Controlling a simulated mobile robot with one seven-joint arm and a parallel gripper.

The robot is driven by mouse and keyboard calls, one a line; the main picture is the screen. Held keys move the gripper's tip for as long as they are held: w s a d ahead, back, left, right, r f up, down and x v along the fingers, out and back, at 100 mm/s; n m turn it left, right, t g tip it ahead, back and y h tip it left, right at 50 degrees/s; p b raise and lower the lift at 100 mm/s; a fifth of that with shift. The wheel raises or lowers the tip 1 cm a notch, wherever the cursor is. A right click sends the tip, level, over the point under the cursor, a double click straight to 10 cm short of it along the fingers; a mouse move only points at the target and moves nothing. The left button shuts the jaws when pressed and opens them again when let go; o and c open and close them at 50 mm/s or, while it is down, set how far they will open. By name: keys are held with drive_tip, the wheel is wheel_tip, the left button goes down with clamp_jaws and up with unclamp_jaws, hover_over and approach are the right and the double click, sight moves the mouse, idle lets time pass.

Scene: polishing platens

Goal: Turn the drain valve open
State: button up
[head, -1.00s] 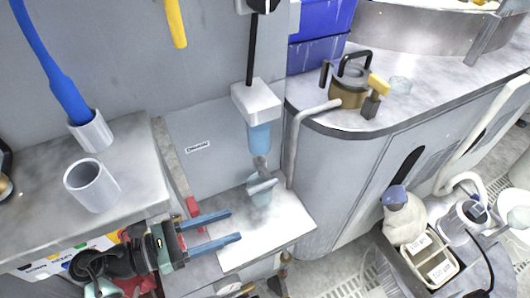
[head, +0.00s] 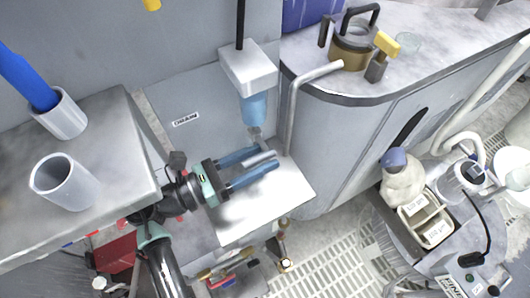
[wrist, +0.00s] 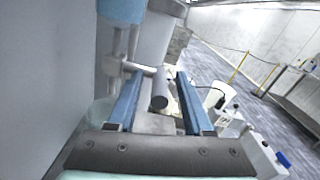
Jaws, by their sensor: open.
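The drain valve hangs below a white block with a blue cup (head: 254,108), next to the DRAIN label (head: 186,119). Its grey lever handle (head: 259,158) points toward my gripper and also shows in the wrist view (wrist: 159,91). My gripper (head: 262,160) is open, with its two blue fingers on either side of the handle. In the wrist view my gripper (wrist: 158,90) shows gaps between the handle and both fingers. The valve body is partly hidden behind the fingers in the head view.
A grey shelf (head: 110,130) with two cups stands left of my arm. A curved counter (head: 370,85) carries a brown pot (head: 352,48). A bent pipe (head: 296,110) rises close to the right of the valve. A cart with a bottle (head: 402,185) stands at lower right.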

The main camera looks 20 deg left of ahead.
drive_tip(key=shift+x, duration=0.8)
clamp_jaws()
